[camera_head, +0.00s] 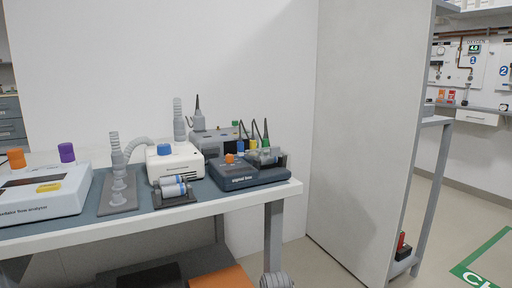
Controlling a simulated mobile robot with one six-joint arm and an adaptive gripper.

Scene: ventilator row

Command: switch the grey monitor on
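A grey box-shaped device (212,142), the only grey one that looks like the monitor, stands at the back of the bench. Its lower front is partly hidden by the white unit and the dark device before it. I cannot make out its switch or whether it is lit. Yellow, blue and green connectors with dark cables (252,138) rise by its right end.
The bench (240,201) also holds a white flow analyser (45,196), a white unit with a blue knob (176,162), a dark blue-grey device with an orange knob (240,177), small cylinders in a holder (174,190) and a hose stand (118,190). A partition (365,130) stands right.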

